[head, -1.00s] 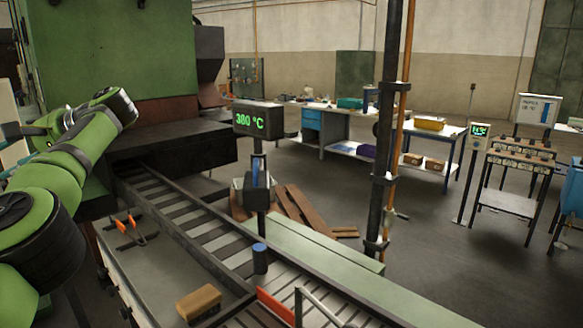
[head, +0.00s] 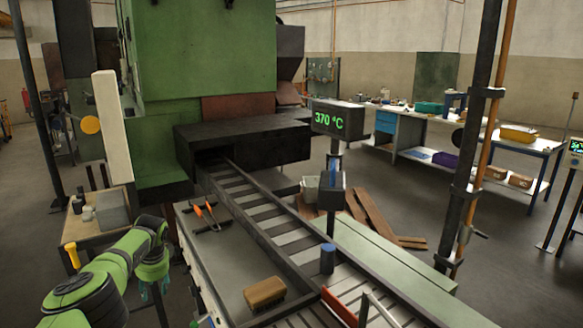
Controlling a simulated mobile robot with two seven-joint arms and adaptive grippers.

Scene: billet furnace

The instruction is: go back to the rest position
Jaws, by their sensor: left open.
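My left arm comes in at the lower left, folded low beside the conveyor bench. My left gripper (head: 156,290) points down, open and with nothing visible between its fingers. It hangs left of the grey bench (head: 228,262), apart from the tools on it. My right gripper is not in view. The green furnace (head: 205,60) stands behind, with a dark mouth housing (head: 245,143) at the head of the roller conveyor (head: 262,215). A display (head: 337,118) beside it reads 370 °C.
Orange-handled tongs (head: 205,213) and a brush (head: 264,293) lie on the bench. A small wooden table (head: 90,228) stands left of the furnace, near my arm. A dark post (head: 480,130) rises at right. Open floor lies at far left and right.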

